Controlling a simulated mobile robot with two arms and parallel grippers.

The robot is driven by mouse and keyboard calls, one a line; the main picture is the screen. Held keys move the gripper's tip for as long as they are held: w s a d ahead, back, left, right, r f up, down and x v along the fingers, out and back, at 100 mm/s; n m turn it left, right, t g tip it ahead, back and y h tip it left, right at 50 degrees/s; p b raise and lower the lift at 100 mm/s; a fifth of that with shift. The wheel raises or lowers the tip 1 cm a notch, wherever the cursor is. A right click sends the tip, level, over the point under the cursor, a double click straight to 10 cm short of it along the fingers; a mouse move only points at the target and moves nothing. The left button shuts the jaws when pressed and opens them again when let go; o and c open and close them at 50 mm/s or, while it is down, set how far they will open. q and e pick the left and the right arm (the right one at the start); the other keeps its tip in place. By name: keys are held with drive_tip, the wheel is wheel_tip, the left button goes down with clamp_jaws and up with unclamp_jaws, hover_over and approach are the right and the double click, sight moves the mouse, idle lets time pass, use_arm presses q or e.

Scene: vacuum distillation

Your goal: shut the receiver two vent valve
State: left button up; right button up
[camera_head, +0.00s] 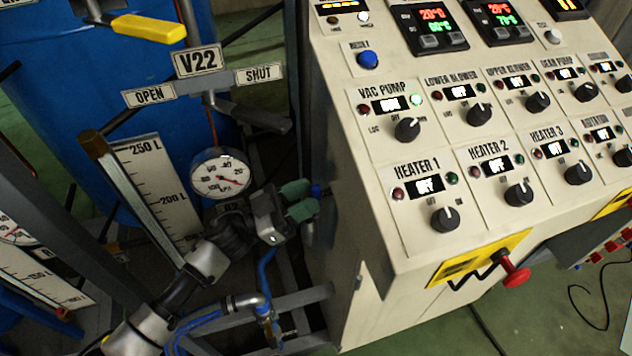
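A valve labelled V22 (198,61) stands at upper left, in front of a blue vessel (80,75). Its OPEN plate (149,95) is on the left and its SHUT plate (259,74) on the right. A dark grey lever (252,115) below the label points right and slightly down, on the SHUT side. The frames do not state which valve is receiver two's vent. My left gripper (312,199), with green finger pads, is below the lever and apart from it, beside the control panel. Its finger gap is unclear. My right gripper is not in view.
A round pressure gauge (220,173) and a level scale (158,190) are left of my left gripper. A yellow-handled lever (149,28) is at upper left. The control panel (440,240), with several knobs, fills the right; a red knob (515,272) sticks out below.

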use_arm(q)
drive_tip(key=shift+p+x, duration=0.3)
drive_tip(key=shift+x, duration=1)
clamp_jaws()
